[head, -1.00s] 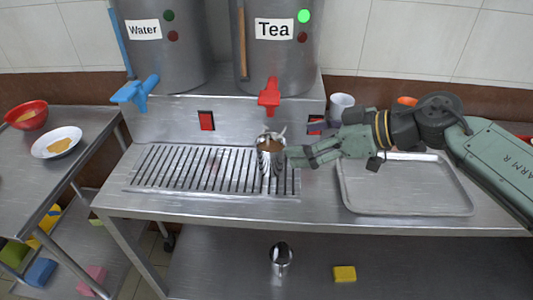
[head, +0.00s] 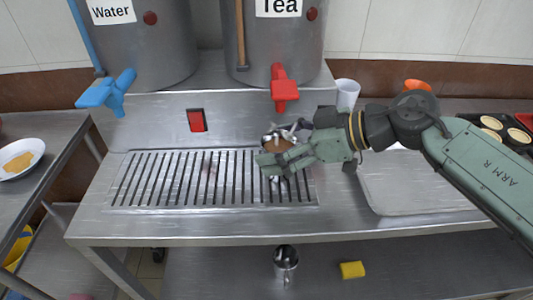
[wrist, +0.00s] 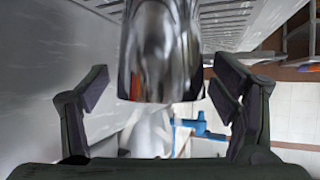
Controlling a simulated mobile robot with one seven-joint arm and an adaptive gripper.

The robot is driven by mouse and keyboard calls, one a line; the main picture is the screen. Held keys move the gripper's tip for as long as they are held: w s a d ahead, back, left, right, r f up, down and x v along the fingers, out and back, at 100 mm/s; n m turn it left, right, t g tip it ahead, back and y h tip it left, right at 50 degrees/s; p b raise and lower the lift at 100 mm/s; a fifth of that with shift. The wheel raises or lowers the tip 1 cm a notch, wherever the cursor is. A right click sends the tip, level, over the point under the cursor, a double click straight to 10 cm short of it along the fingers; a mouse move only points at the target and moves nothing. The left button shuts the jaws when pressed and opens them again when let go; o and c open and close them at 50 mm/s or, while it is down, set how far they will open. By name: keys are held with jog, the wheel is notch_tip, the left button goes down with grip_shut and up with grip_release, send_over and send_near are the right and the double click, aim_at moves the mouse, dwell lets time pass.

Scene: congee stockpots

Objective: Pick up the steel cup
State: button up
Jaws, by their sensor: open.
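A steel cup (head: 280,141) with brown liquid in it stands upright on the slotted drip grate, below the tea urn's red tap. In the head view my gripper (head: 271,163) is in front of it and hides most of its body. In the wrist view the shiny cup (wrist: 160,55) lies between my two spread fingers, with a gap visible on each side. My gripper is open and holds nothing. A second steel cup (head: 286,262) stands on the lower shelf.
The red tap (head: 284,88) hangs just above the cup. A white mug (head: 347,94) stands behind my wrist. An empty metal tray (head: 420,192) lies under my arm. A blue tap (head: 106,92) is at left. A yellow block (head: 352,270) lies on the shelf.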

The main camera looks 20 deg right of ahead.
jog(key=c, duration=1.6)
jog(key=shift+o, duration=0.2)
